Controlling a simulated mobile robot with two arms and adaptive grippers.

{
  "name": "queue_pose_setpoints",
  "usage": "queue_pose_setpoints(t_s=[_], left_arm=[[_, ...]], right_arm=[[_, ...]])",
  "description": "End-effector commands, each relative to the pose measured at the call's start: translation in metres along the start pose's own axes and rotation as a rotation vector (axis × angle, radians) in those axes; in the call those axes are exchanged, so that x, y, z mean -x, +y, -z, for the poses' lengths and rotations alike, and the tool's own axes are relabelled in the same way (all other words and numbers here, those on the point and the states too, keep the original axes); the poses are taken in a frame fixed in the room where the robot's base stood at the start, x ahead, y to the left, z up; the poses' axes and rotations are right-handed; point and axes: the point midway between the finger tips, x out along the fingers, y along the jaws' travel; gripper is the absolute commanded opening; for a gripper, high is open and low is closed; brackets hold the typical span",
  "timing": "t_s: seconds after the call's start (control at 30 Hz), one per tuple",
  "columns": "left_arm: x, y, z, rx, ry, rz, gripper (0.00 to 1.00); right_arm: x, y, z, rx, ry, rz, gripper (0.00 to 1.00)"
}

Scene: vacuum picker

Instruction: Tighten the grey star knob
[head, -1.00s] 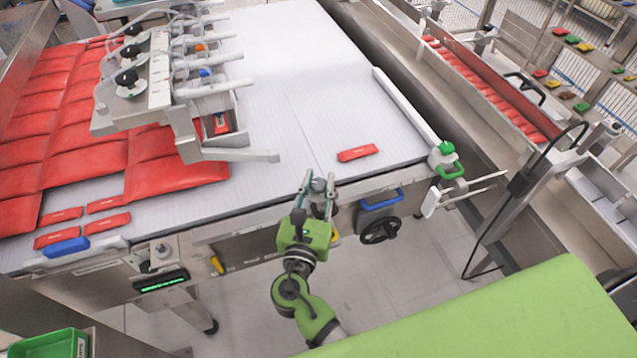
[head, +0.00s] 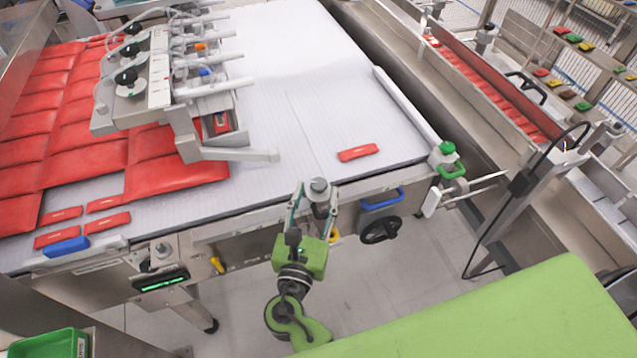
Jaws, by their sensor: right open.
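A grey knob (head: 318,186) stands on the front edge of the conveyor, on a short grey post. It is small here, so its star shape is not clear. My right gripper (head: 314,200) reaches up from below with its fingers open, one on each side of the knob and post in the picture. I cannot tell whether either finger touches it. A second, similar grey knob (head: 162,250) sits further left on the machine's front. My left gripper is not in view.
The white conveyor belt (head: 290,90) lies behind, with a loose red pack (head: 358,153) on it. A black handwheel (head: 380,230) and blue handle (head: 381,199) are right of my gripper. A green surface (head: 500,310) fills the lower right.

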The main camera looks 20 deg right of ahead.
Motion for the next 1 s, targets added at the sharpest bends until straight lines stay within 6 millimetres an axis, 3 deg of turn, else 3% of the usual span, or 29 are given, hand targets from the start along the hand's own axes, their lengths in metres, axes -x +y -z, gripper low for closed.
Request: queue_pose_setpoints(t_s=[0.2,0.4,0.83,0.93,1.0], left_arm=[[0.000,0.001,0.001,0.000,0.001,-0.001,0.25],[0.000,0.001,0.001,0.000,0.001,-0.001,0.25],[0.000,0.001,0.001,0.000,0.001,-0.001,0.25],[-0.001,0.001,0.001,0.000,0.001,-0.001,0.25],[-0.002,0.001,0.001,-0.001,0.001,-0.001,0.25]], right_arm=[[0.048,0.000,0.001,0.000,0.003,0.000,0.42],[0.072,0.000,0.000,0.000,0.001,0.000,0.42],[0.077,0.002,-0.001,-0.001,-0.003,-0.005,0.42],[0.070,0.020,-0.006,0.001,-0.027,-0.064,0.42],[0.061,0.049,-0.015,0.009,-0.065,-0.158,0.42]])
